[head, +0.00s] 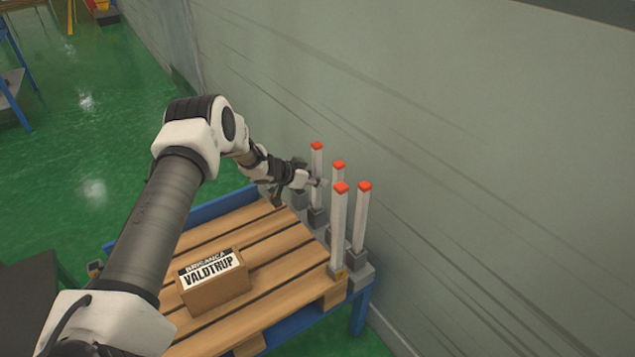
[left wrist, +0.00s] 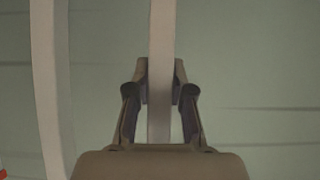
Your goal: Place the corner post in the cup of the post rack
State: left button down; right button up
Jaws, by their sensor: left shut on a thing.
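Several upright pale corner posts with red tops stand along the pallet's right side in the head view. My left gripper (head: 321,183) is shut around the leftmost, farthest post (head: 317,163), about mid-height. That post is upright above a grey cup of the post rack (head: 317,217); I cannot tell whether its foot is seated. In the left wrist view the held post (left wrist: 162,50) runs between the fingers of my left gripper (left wrist: 160,105). Another post (left wrist: 48,80) stands to its left, apart from the fingers. My right gripper is not in view.
Other posts stand close by: one just right (head: 338,190), a near one (head: 340,225) at the pallet corner, and one at the far right (head: 362,220). A Valdtrup box (head: 215,292) sits on the wooden pallet (head: 270,235). A grey wall (head: 480,150) rises behind.

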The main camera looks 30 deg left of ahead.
pick_arm(q)
jog(key=shift+s, duration=0.1)
jog(key=c, duration=1.4)
grip_release()
jog(key=shift+f, duration=0.1)
jog(key=shift+c, duration=0.2)
jog(key=o, duration=0.4)
jog(key=p+v, duration=0.3)
jog(key=v, duration=0.9)
jog(key=shift+r, duration=0.3)
